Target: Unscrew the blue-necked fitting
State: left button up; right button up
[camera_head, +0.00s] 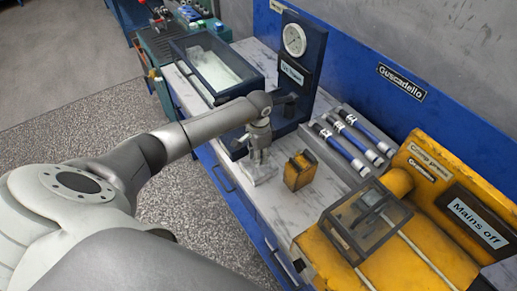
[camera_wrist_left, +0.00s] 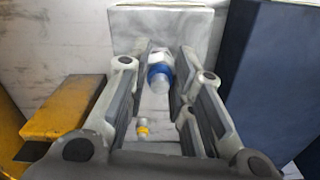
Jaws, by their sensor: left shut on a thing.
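My left gripper (camera_head: 260,152) points down over a pale block (camera_head: 264,175) on the bench; the block also shows in the left wrist view (camera_wrist_left: 190,22). In the left wrist view, the blue-necked fitting (camera_wrist_left: 160,72) has a clear rounded end and a blue collar. It sits between the fingertips of my left gripper (camera_wrist_left: 161,62), which is shut on it. A second, smaller fitting with a yellow neck (camera_wrist_left: 142,128) is lower, also between the fingers and apart from the blue one. In the head view the gripper hides the fittings. My right gripper is not in view.
A small yellow box (camera_head: 299,171) stands just right of the block. A dark gauge stand (camera_head: 300,75) rises behind the gripper, with a glass-topped tank (camera_head: 215,62) at its left. Several blue-banded cylinders (camera_head: 345,150) lie on a rack. A yellow machine (camera_head: 420,235) fills the front right.

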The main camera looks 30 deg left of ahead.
pick_arm(q)
jog(key=shift+r+n+p, duration=0.2)
jog(key=shift+n+p, duration=0.25)
jog(key=shift+n, duration=0.15)
jog(key=shift+f, duration=0.1)
jog(key=o, duration=0.9)
jog(key=shift+f+m, duration=0.15)
jog(key=shift+m, duration=1.05)
jog(key=m+b, duration=0.1)
jog(key=m, duration=0.4)
jog(key=shift+m+b, duration=0.45)
jog(key=shift+m, duration=0.85)
